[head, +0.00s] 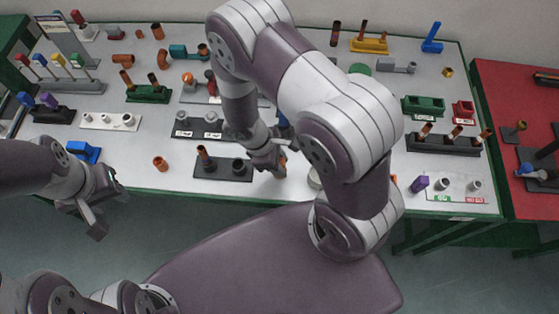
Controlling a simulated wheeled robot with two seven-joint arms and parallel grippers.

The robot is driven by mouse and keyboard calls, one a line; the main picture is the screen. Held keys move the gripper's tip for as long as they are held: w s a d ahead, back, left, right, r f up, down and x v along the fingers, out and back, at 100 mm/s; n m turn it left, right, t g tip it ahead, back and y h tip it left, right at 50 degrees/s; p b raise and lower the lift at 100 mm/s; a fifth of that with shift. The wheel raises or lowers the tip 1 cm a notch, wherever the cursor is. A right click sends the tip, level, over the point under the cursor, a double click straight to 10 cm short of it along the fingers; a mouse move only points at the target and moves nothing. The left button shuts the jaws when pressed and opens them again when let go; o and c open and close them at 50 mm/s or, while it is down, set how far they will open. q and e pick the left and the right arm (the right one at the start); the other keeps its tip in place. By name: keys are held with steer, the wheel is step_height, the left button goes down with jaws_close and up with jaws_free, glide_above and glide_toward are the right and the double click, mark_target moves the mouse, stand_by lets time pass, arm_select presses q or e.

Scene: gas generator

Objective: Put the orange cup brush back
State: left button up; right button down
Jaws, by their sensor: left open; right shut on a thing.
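My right gripper (268,161) is shut at the front of the table, just right of a black two-post stand (215,173). A small orange-brown piece (283,160) shows at its fingers; it may be the orange cup brush, but most of it is hidden by the gripper and I cannot tell its shape. The stand holds a brown cylinder (202,154) on its left and a dark short post (238,164) on its right. My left gripper (106,207) is open and empty, in front of the table's front left edge.
A white tabletop (130,172) with a green front edge holds several racks. A purple piece (419,183) and grey posts (475,185) stand at front right. An orange ring (160,163) lies left of the black stand. A red table (500,90) adjoins on the right. My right arm hides the table's middle.

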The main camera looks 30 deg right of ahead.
steer(key=shift+f+b, duration=0.85)
steer(key=shift+f, duration=0.2)
steer(key=c, duration=0.7)
jaws_free()
